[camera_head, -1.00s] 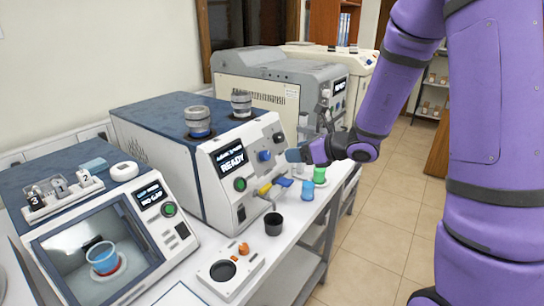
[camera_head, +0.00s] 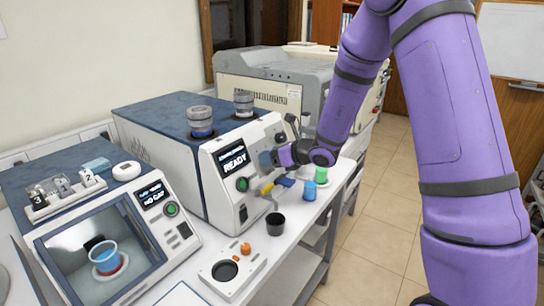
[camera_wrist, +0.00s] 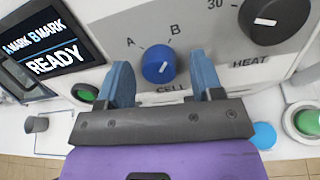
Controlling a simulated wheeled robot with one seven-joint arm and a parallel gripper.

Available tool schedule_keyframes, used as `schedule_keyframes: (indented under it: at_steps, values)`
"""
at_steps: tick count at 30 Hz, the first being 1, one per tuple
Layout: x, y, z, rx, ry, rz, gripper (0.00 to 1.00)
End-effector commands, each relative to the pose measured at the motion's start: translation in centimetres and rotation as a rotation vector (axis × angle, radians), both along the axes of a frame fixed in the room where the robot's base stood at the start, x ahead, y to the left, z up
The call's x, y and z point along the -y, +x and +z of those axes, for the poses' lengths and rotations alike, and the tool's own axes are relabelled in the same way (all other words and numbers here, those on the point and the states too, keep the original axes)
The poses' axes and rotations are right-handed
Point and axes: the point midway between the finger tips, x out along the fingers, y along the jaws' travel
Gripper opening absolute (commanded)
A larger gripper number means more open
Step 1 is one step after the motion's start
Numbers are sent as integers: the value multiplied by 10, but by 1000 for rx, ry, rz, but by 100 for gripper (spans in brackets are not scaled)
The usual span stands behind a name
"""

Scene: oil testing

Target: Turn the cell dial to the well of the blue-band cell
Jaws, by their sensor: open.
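The blue cell dial (camera_wrist: 158,67) sits on the machine's front panel between letters A and B, above the word CELL. In the head view my gripper (camera_head: 267,160) is at the panel and hides the dial. A cell with a blue band (camera_head: 201,124) stands in the nearer well on top of the machine. A second grey cell (camera_head: 243,104) stands in the farther well; its band is unclear.
The machine's screen (camera_wrist: 42,45) reads READY. A black heat knob (camera_wrist: 272,20) is right of the dial. Floor is clear at right.

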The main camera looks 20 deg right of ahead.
Motion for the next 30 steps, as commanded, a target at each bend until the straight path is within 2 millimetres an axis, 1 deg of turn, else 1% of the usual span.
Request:
schedule_keyframes:
  at_steps: [7,8,9,11,12,13,14,23,30]
  values:
    - [0,0,0,0,0,0,60]
    - [0,0,0,0,0,0,53]
    - [0,0,0,0,0,0,44]
    - [0,0,0,0,0,0,30]
    - [0,0,0,0,0,0,21]
    - [0,0,0,0,0,0,14]
    - [0,0,0,0,0,0,11]
    - [0,0,0,16,-22,12,11]
    - [0,0,0,81,-112,65,11]
